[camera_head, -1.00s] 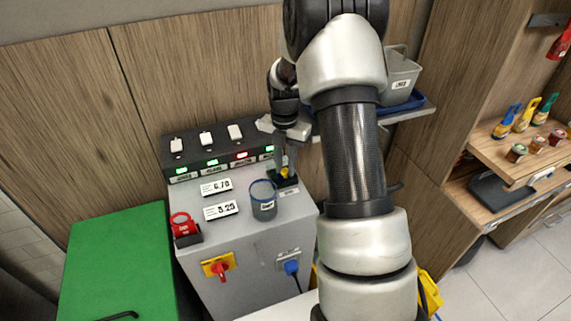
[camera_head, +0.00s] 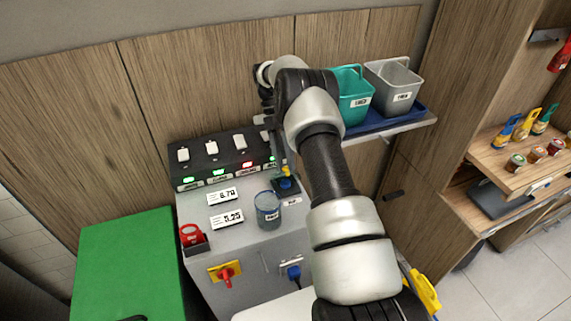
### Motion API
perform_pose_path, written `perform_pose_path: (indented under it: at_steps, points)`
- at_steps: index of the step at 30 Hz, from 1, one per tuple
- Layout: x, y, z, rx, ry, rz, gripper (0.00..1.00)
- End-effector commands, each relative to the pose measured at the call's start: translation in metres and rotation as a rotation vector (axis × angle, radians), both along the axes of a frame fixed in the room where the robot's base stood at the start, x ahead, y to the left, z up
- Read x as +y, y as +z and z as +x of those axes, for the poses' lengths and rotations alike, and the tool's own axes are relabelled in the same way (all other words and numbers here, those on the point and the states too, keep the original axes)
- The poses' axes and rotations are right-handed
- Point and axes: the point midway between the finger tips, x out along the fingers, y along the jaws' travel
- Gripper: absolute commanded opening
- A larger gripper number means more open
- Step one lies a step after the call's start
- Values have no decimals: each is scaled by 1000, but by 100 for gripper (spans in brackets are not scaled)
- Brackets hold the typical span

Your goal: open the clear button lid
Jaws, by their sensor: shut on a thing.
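The button box (camera_head: 285,186) is a small dark base with a blue top on the right part of the grey machine's deck. A yellow piece (camera_head: 288,171) stands at its back edge. The clear lid itself is too small and see-through to make out its angle. My gripper (camera_head: 279,155) reaches down behind my forearm to the yellow piece, and its fingers are mostly hidden. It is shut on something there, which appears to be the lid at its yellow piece.
A see-through blue-grey cup (camera_head: 268,212) stands close in front of the button box. White switches (camera_head: 212,148) line the panel behind. A teal bin (camera_head: 353,95) and a grey bin (camera_head: 394,85) stand on the shelf at right. A red object (camera_head: 192,235) sits at the left front corner.

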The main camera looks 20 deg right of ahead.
Motion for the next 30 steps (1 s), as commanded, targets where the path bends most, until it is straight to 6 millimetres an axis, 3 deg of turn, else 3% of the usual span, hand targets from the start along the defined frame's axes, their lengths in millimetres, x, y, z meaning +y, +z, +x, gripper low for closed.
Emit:
perform_pose_path:
  at_steps: [29,30]
  points:
    - [0,3,8,90,1,0,0]
    - [0,3,8,90,1,0,26]
